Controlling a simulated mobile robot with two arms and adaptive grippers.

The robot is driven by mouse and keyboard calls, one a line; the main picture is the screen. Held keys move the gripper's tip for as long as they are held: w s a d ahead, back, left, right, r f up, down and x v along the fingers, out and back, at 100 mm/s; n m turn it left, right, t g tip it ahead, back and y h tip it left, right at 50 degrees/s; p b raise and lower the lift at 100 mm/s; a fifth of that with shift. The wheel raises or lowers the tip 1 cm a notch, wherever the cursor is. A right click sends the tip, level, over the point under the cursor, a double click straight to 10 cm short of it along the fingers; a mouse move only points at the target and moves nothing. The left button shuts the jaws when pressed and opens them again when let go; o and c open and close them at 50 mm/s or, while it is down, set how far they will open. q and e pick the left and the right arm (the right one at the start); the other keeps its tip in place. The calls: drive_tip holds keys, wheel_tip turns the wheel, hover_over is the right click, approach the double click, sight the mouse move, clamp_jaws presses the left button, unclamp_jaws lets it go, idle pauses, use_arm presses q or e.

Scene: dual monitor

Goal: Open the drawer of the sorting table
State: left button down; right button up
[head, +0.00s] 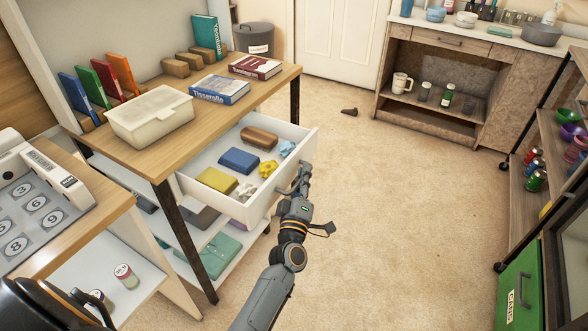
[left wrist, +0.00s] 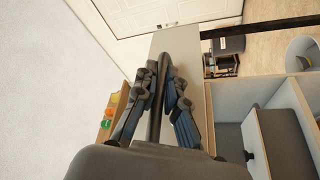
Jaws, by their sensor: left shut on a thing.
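The sorting table (head: 212,114) has a light wooden top and stands at the left of the head view. Its white drawer (head: 261,205) is pulled well out, and its inside shows. In it lie a brown block (head: 259,137), a blue block (head: 239,160), a yellow block (head: 217,180) and several crumpled pieces. My left gripper (head: 302,180) is at the drawer front, shut on the handle. In the left wrist view its fingers (left wrist: 162,85) close around the dark bar of the handle (left wrist: 158,112). My right gripper is not in view.
Books and a cream lidded box (head: 150,117) stand on the tabletop. A shelf cart (head: 545,155) stands at the right, a counter (head: 445,45) at the back right. The carpet between is mostly clear, with a small dark object (head: 349,112) on it.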

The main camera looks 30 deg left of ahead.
use_arm(q)
drive_tip(key=shift+s+d, duration=0.1)
drive_tip(key=shift+d, duration=0.6)
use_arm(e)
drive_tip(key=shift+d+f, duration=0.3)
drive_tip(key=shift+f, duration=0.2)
use_arm(q)
drive_tip(key=c, duration=1.4)
unclamp_jaws()
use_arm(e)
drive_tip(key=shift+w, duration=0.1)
use_arm(q)
drive_tip(key=v, duration=1.2)
drive_tip(key=shift+d, duration=0.15)
